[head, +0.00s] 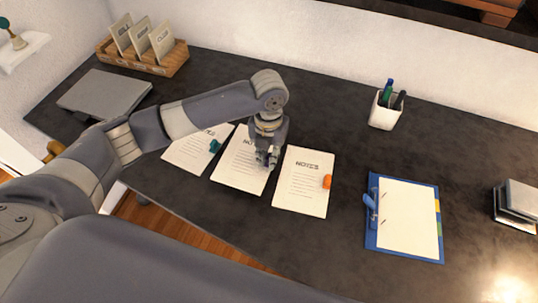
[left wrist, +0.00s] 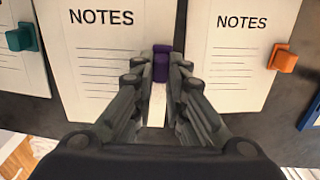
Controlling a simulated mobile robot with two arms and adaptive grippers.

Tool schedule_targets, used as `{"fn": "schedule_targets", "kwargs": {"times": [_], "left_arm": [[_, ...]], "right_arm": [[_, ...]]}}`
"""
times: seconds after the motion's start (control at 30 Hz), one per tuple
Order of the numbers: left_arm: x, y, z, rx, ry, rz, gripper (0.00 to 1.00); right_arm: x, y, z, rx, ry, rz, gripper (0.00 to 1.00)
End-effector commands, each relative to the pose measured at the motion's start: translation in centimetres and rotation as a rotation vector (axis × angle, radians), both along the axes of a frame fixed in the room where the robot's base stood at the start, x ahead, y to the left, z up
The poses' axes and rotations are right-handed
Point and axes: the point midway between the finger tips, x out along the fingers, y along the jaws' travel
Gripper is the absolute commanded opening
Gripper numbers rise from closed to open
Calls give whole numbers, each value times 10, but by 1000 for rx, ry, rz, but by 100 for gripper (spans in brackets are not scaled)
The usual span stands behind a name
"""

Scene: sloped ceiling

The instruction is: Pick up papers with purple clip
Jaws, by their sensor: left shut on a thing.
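The papers with the purple clip (head: 238,170) lie on the dark desk, the middle one of three NOTES sheets. They also show in the left wrist view (left wrist: 100,60). The purple clip (left wrist: 162,62) sits on their right edge. My left gripper (left wrist: 163,75) is over that edge, its fingers closed on either side of the purple clip. In the head view my left gripper (head: 268,160) hides the clip. The papers still appear flat on the desk. My right gripper is not in view.
Papers with a teal clip (head: 193,152) lie to the left, and papers with an orange clip (head: 303,185) to the right. A blue clipboard (head: 372,235), a white pen cup (head: 384,115), a closed laptop (head: 105,92) and a wooden file rack (head: 175,62) also stand on the desk (head: 320,110).

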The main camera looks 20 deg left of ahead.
Motion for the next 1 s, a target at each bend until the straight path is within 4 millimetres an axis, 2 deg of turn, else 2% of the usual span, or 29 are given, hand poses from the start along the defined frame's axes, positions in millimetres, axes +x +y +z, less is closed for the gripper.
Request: {"fn": "schedule_targets", "kwargs": {"times": [0.3, 0.5, 0.7, 1.0], "left_arm": [[-78, -15, 6, -2, -3, -4, 0], [-115, -22, 11, -2, -4, -3, 0], [-134, -26, 13, -1, -3, 0, 0], [-137, -27, 14, -1, -3, 1, 0]], "right_arm": [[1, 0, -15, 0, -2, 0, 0], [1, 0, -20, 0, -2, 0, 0], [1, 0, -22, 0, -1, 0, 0], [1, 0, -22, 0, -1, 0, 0]]}}
